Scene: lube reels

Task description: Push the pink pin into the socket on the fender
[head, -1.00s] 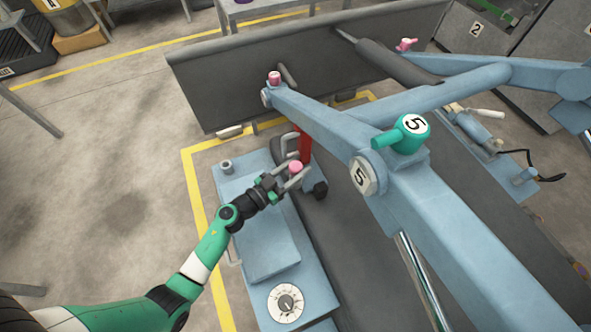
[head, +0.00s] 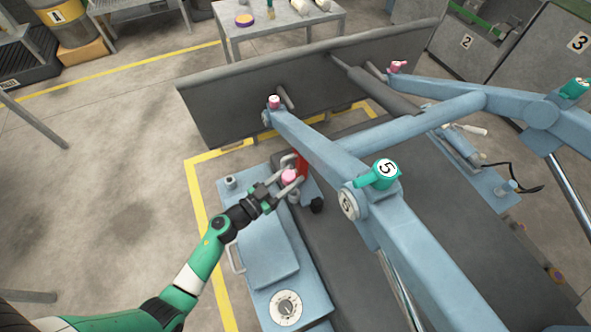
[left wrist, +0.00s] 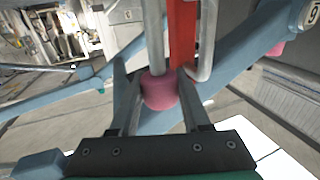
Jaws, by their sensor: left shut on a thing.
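My left gripper (head: 280,184) is shut on the pink pin (head: 288,176). It is above the far right part of the light blue fender (head: 268,245). In the left wrist view the pin's pink head (left wrist: 159,91) sits between the two fingers (left wrist: 158,92), with a grey shaft running away from it. A short grey round fitting (head: 230,183) stands on the fender's far left corner. Another grey piece shows just below the pin; I cannot tell whether the pin touches or enters it. My right gripper is not in view.
A red upright (head: 302,164) and a bent grey rod stand close beside the pin. A thick blue loader arm (head: 322,150) with a teal handle (head: 378,176) passes to the right. A dark grey bucket (head: 225,105) lies beyond. Floor at left is open.

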